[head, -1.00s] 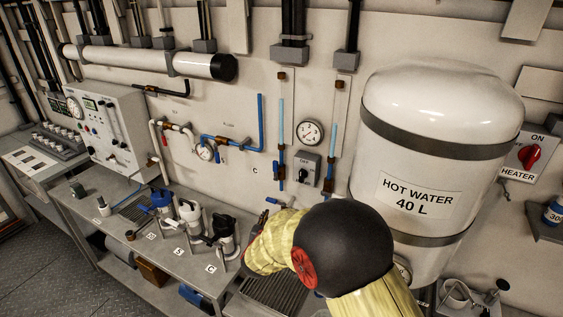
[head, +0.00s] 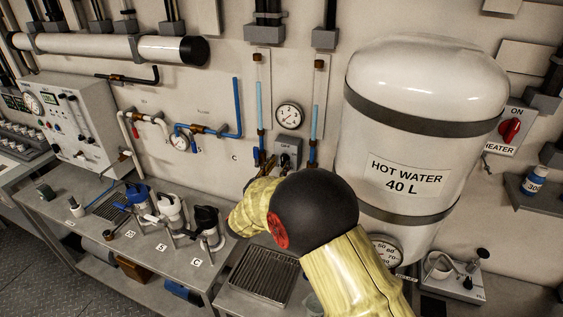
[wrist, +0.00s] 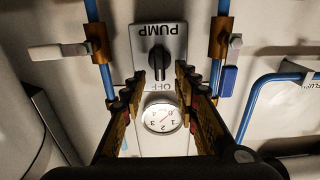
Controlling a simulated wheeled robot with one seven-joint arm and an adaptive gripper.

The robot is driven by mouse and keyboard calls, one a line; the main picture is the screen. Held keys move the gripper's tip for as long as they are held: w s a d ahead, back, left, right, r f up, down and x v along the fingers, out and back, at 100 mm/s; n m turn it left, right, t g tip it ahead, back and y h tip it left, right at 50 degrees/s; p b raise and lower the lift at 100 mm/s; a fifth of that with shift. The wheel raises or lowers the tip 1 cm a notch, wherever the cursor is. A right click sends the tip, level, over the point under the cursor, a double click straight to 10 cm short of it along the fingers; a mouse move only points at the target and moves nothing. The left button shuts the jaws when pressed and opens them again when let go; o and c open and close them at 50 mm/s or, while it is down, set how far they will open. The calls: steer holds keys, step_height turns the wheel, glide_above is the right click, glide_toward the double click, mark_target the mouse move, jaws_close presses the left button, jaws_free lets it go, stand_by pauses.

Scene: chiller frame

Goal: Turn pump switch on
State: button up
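The pump switch is a grey box (head: 289,147) on the wall below a round gauge, partly hidden by my arm in the head view. In the wrist view it appears upside down, with a black knob (wrist: 159,62) standing upright between the PUMP and OFF labels. I cannot tell which way its pointer faces. My gripper (wrist: 166,74) is open. Its two fingers reach toward the switch with the knob in line with the gap between them. Nothing is held, and contact is not evident. In the head view the fingers are mostly hidden behind my yellow arm.
A pressure gauge (wrist: 162,118) sits beside the switch. Blue pipes with valve levers (wrist: 229,80) run on both sides, close to the fingers. A hot water tank (head: 420,130) stands to the right, with a red heater knob (head: 509,131) beyond.

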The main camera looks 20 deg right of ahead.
mark_target(282, 159)
steer(key=shift+x, duration=1.65)
steer(key=shift+c, duration=0.6)
jaws_close()
